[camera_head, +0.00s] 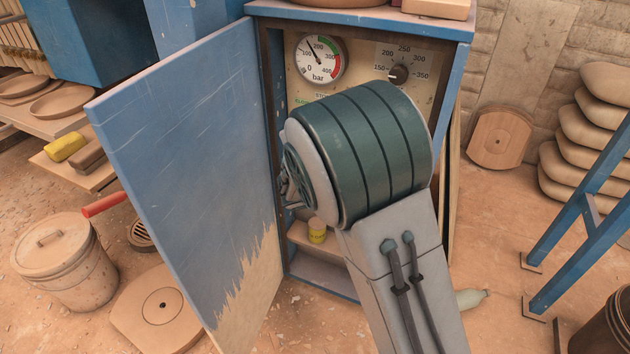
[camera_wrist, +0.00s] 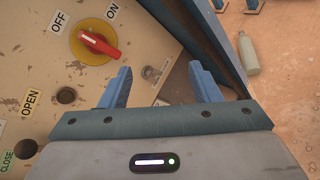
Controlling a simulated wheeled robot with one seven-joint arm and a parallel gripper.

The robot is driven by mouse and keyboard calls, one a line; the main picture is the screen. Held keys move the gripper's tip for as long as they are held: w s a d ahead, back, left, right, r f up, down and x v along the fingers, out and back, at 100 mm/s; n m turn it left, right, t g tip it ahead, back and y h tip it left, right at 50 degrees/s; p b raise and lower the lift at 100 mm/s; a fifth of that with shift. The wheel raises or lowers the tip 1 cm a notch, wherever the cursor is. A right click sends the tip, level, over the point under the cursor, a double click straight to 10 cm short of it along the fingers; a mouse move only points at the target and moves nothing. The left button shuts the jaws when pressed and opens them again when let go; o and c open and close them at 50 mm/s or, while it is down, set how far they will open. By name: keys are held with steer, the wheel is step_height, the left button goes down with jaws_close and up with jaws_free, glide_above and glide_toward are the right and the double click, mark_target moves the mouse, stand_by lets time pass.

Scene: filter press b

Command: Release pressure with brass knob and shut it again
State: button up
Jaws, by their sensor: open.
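No brass knob can be made out in either view; my arm covers much of the panel (camera_head: 362,72) in the head view. The round bar gauge (camera_head: 319,58) is at the panel's upper left, its needle between 100 and 200. In the wrist view my gripper (camera_wrist: 160,72) is open and empty, its two blue fingers apart over the panel's edge. A small worn label (camera_wrist: 151,72) shows between the fingers. My gripper is hidden behind my arm in the head view.
A red switch handle on a yellow disc (camera_wrist: 95,42) sits left of the fingers. Dark round controls by OPEN (camera_wrist: 67,95) and CLOSE (camera_wrist: 25,148) are further left. The blue cabinet door (camera_head: 190,150) stands open. A black dial (camera_head: 398,73) is at the panel's upper right.

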steer(key=w+a+f+n+t+y+b, duration=0.25)
steer(key=a+f+n+t, duration=0.2)
steer(key=a, duration=0.45)
steer(key=w+a+f+n+t+y+b, duration=0.2)
steer(key=w+a+f+n+t+b, duration=0.15)
steer(key=a+f+n, duration=0.45)
steer(key=w+d+r+m+b, duration=0.1)
steer(key=w+d+r+b, duration=0.1)
steer(key=w, duration=1)
steer(key=shift+w+d+m+t+b, duration=0.15)
steer(key=shift+d+m+t+b, duration=0.2)
steer(key=shift+d, duration=0.2)
steer(key=c, duration=1)
